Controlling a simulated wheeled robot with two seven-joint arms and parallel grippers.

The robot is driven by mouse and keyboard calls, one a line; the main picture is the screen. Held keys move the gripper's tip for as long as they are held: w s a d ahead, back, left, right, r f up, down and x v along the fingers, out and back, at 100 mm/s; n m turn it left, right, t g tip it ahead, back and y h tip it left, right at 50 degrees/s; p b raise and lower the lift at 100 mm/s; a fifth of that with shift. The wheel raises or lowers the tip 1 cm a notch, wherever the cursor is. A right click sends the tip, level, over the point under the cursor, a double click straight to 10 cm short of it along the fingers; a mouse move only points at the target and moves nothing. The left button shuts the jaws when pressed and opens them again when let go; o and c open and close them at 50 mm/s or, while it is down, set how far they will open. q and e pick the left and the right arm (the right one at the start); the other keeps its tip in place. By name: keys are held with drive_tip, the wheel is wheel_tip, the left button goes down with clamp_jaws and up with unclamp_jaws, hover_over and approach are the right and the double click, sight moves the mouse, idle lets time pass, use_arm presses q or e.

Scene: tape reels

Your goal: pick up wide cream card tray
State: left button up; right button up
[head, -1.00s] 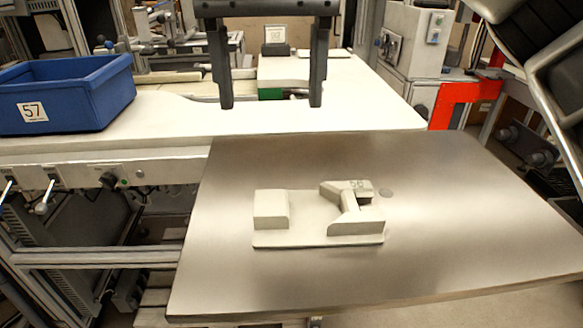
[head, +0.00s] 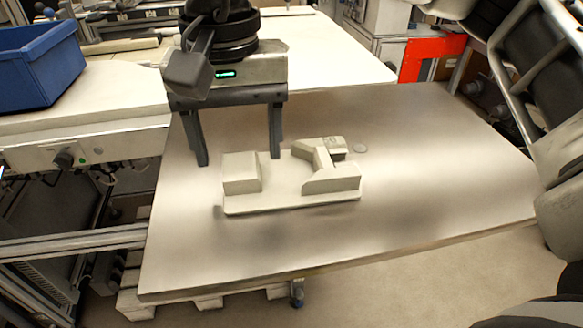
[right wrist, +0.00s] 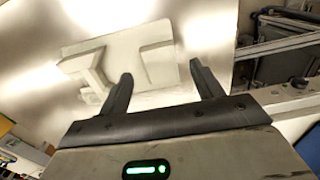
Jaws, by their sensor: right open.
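The wide cream card tray (head: 283,190) lies flat on the grey metal table. It has a raised block at its left end and an angled raised part at its right. My right gripper (head: 238,160) is open and empty, pointing down just behind the tray's left block in the head view. In the right wrist view the open fingers (right wrist: 161,72) reach toward the tray (right wrist: 112,50), with its end block seen between and beyond the fingertips. Whether they touch it I cannot tell. My left gripper is not in view.
The metal table (head: 420,180) is clear right of the tray and in front of it. A blue bin (head: 38,65) stands on the white bench at the left. A red bracket (head: 432,58) is behind.

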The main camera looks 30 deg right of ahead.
drive_tip(key=shift+f, duration=1.5)
drive_tip(key=c, duration=1.2)
drive_tip(key=shift+r, duration=0.15)
